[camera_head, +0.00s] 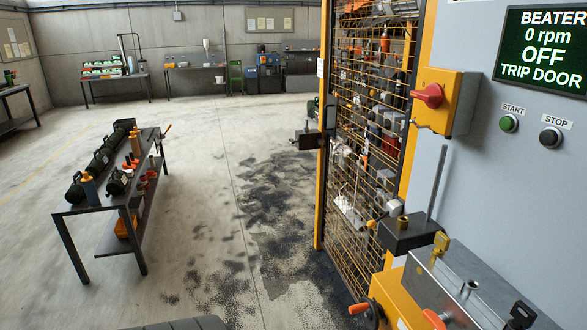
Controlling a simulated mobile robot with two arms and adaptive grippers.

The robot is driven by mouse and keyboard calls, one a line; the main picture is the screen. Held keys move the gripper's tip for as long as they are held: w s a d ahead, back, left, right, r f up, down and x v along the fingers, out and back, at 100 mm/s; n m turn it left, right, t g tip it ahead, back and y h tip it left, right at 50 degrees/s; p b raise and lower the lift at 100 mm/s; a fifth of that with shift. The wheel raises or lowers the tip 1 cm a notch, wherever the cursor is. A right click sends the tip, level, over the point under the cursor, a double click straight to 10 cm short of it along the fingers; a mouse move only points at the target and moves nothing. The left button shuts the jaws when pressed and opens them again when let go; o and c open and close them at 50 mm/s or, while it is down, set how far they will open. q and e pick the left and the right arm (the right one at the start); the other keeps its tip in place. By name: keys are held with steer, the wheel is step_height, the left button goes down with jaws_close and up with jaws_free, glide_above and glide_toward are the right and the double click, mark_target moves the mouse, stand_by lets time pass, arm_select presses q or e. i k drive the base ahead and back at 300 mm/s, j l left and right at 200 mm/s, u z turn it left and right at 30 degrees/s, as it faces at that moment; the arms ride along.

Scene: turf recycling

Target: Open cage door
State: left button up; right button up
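The cage door (350,215) is a tall yellow wire-mesh panel in the middle right of the head view. A yellow post edges it on the left, and another stands on its right. It looks closed, and machine parts show through the mesh. A black latch or handle block (308,141) sticks out at its left edge. A red rotary switch (430,95) on a yellow box is on the grey panel right of the door. Neither of my grippers is in view.
A control panel (510,200) at right reads "BEATER 0 rpm OFF TRIP DOOR". A black block with an upright rod (408,233) and orange-handled hardware stand low before the mesh. A bench (140,190) with dark rolls is at left. Open floor lies between, strewn with black granules.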

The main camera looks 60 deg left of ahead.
mark_target(329, 117)
steer(key=u, duration=1.6)
steer(key=i+j+u, duration=0.1)
steer(key=i, duration=0.2)
steer(key=i+j+u, duration=0.3)
steer(key=i, duration=0.6)
steer(key=i+j+u, duration=0.1)
steer(key=i+u, duration=0.15)
steer(key=i, duration=0.65)
steer(key=i+z, duration=0.4)
steer(key=i+j+z, duration=0.25)
steer(key=z, duration=0.15)
steer(key=i+j+z, duration=0.3)
steer(key=z, duration=0.15)
steer(key=i, duration=0.1)
